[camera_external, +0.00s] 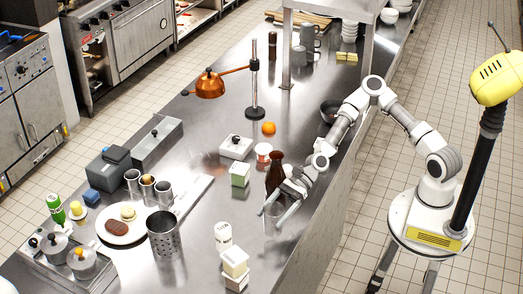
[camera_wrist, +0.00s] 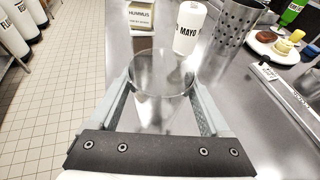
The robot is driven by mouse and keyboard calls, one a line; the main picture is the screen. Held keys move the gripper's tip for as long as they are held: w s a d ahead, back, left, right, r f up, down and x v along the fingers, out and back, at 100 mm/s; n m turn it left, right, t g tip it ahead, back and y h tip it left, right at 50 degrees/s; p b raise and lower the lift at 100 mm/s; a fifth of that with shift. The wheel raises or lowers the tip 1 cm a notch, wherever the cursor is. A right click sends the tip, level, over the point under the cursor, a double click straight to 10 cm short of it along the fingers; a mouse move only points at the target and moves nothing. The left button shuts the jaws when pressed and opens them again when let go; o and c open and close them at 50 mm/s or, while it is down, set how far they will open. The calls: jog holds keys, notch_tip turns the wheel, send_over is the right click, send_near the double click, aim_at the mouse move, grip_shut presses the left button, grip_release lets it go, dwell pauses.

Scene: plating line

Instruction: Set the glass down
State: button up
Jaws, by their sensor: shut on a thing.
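The clear glass (camera_wrist: 162,72) is between the two fingers of my gripper (camera_wrist: 160,95) in the wrist view, its round rim facing the camera. My gripper is shut on it. In the external view the glass (camera_external: 273,214) is faint and looks upright at the fingers of my gripper (camera_external: 281,207), low over the steel counter (camera_external: 205,225) near its right edge. I cannot tell whether its base touches the counter.
A white mayo bottle (camera_wrist: 189,28), a hummus box (camera_wrist: 152,16) and a perforated steel cylinder (camera_external: 163,233) stand nearby. A plate of food (camera_external: 112,239) is farther left.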

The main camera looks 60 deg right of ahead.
aim_at(273, 223)
jog(key=shift+f, duration=1.7)
jog(key=shift+f, duration=0.15)
jog(key=o, duration=1.4)
jog(key=shift+r, duration=0.2)
jog(key=shift+s+d, duration=0.1)
jog(key=shift+d, duration=0.25)
jog(key=v, duration=1.1)
jog(key=shift+s+d, duration=0.1)
